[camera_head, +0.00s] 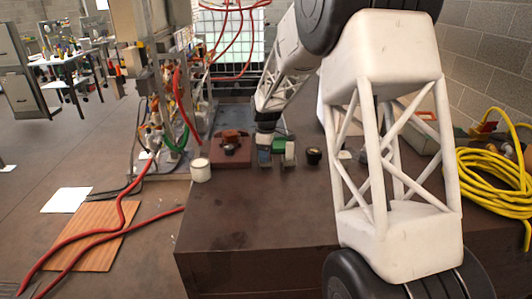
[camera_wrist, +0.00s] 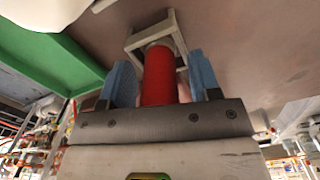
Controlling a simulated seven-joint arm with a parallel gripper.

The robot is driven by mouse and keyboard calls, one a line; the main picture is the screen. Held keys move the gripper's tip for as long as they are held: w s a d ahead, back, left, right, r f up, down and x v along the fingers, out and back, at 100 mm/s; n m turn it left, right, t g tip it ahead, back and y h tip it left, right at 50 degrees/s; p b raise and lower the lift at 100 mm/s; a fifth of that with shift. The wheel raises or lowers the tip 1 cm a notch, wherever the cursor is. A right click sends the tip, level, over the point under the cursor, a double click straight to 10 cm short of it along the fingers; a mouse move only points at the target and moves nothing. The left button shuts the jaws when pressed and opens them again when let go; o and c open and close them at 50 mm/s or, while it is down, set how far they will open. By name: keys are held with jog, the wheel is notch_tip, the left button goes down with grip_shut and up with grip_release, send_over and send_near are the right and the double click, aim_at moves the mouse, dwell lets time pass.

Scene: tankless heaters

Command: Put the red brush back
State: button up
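The red brush shows in the wrist view as a red cylinder (camera_wrist: 158,80) standing between the two blue fingers of my gripper (camera_wrist: 161,78). A narrow gap shows between the cylinder and the right finger; the left finger is very close to it, and contact cannot be told. A pale grey square frame (camera_wrist: 133,41) lies around or just behind the cylinder's far end, close to the brown surface. In the head view my gripper (camera_head: 264,156) is low over the brown table, just left of a small grey item (camera_head: 290,154). The brush cannot be made out there.
The brown table (camera_head: 240,215) is bare in front. A white cup (camera_head: 200,170), a dark red block (camera_head: 231,155) and a small black cup (camera_head: 313,155) stand near my gripper. A green part (camera_wrist: 55,45) lies close by in the wrist view. Yellow hose (camera_head: 490,175) is coiled at right.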

jog(key=shift+r, duration=0.15)
jog(key=shift+r, duration=6)
jog(key=shift+s+d+r, duration=0.2)
jog(key=shift+s+r, duration=0.2)
jog(key=shift+s, duration=0.1)
jog(key=s+d+r+m+t, duration=0.15)
jog(key=s+d+m, duration=0.25)
jog(key=s, duration=0.9)
jog(key=s+d+r+m, duration=0.3)
jog(key=s, duration=0.9)
jog(key=s+d+r+m, duration=0.3)
jog(key=s+d+m, duration=0.1)
jog(key=s, duration=0.9)
jog(key=s+f+m, duration=0.2)
jog(key=s, duration=0.6)
jog(key=s+d+f+m+t, duration=0.1)
jog(key=s+f+m, duration=0.1)
jog(key=s, duration=0.6)
jog(key=shift+d+f, duration=0.25)
jog(key=shift+f, duration=0.6)
